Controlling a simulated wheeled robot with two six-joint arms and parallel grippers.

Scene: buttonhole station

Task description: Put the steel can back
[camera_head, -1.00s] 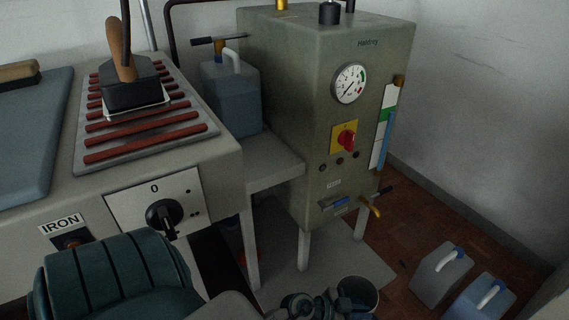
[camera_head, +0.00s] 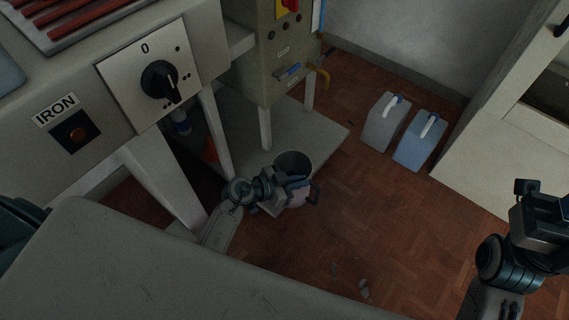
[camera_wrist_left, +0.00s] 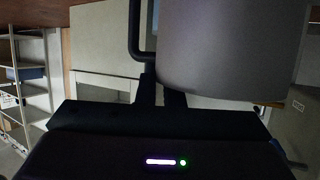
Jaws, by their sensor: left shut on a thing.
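The steel can (camera_head: 299,200) is a grey, open-topped cylinder with a dark opening, low in front of the boiler in the head view. My left gripper (camera_head: 298,182) is shut on it. In the left wrist view the can (camera_wrist_left: 228,50) fills the upper middle, with a black handle loop (camera_wrist_left: 134,35) on its left side. The left gripper's fingers (camera_wrist_left: 160,92) meet the can there; exactly which part they clasp is unclear. My right gripper (camera_head: 536,200) is at the right edge, away from the can; its fingers are not clear.
A pale floor plate (camera_head: 325,133) lies under the boiler (camera_head: 265,75). A grey canister (camera_head: 383,125) and a blue canister (camera_head: 417,145) stand on the parquet right of it. The ironing table's legs (camera_head: 217,135) are close left of the can. Open parquet (camera_head: 360,215) lies to the right.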

